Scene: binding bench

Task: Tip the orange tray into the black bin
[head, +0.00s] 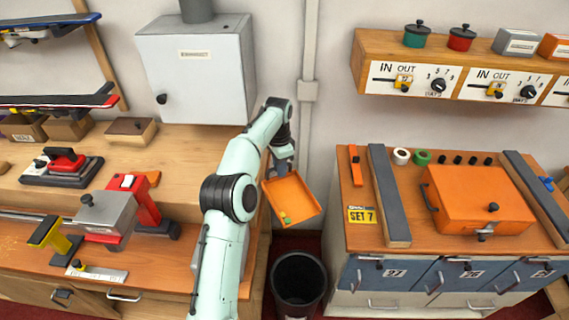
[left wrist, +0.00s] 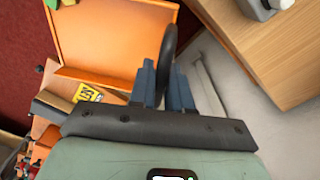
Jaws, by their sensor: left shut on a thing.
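The orange tray (head: 295,190) hangs in the air in the gap between the two benches, tilted with its lower edge toward the bin. A small green and yellow item (head: 286,219) lies in its lower left corner. My left gripper (head: 283,172) is shut at the tray's upper edge. In the left wrist view my left gripper (left wrist: 164,88) has its blue fingers closed on a dark loop handle beside the orange tray (left wrist: 112,40). The black bin (head: 299,284) stands on the floor below the tray, its mouth open upward. My right gripper is not in view.
The left wooden bench (head: 190,165) carries presses and a wall cabinet (head: 195,75) stands over it. The right bench holds an orange case (head: 480,200) and a grey-topped bar (head: 388,195). Dark red floor shows around the bin.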

